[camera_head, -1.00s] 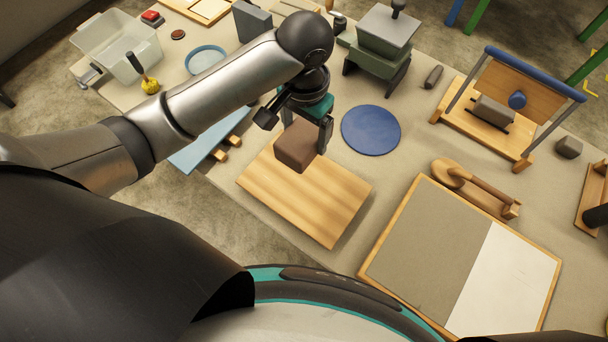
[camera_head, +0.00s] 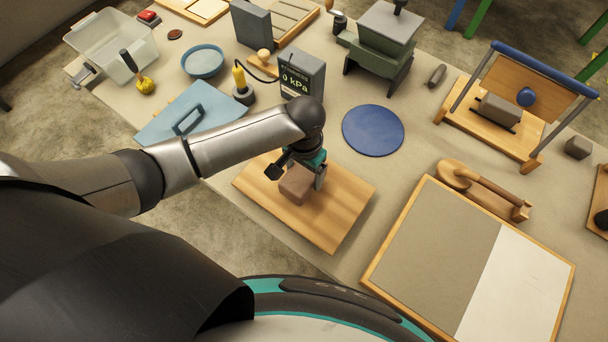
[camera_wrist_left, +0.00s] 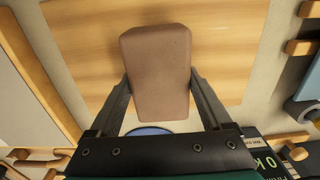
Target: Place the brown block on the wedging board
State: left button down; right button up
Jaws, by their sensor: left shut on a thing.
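The brown block (camera_head: 296,186) is between the fingers of my left gripper (camera_head: 300,177), which is shut on it. In the left wrist view the block (camera_wrist_left: 158,72) fills the gap between the two dark fingers of the gripper (camera_wrist_left: 160,95). The block is over the middle of a plain wooden board (camera_head: 335,208); I cannot tell whether it touches the wood. A wood-framed board with a grey half and a white half, likely the wedging board (camera_head: 440,240), lies to the right with nothing on it. My right gripper is not in view.
A blue disc (camera_head: 373,130) lies behind the wooden board. A wooden tool (camera_head: 482,188) sits at the framed board's back edge. A wooden stand with a blue bar (camera_head: 490,135) is at the back right. A gauge box (camera_head: 303,73) stands behind my left arm.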

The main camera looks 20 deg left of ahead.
aim_at(304, 172)
pick_arm(q)
jog(key=shift+w+f, duration=0.1)
jog(key=shift+f, duration=0.55)
jog(key=shift+f, duration=0.1)
grip_release()
jog(key=shift+f, duration=0.1)
notch_tip(304, 172, up, 12)
jog(key=p, duration=0.3)
jog(key=shift+r, duration=0.2)
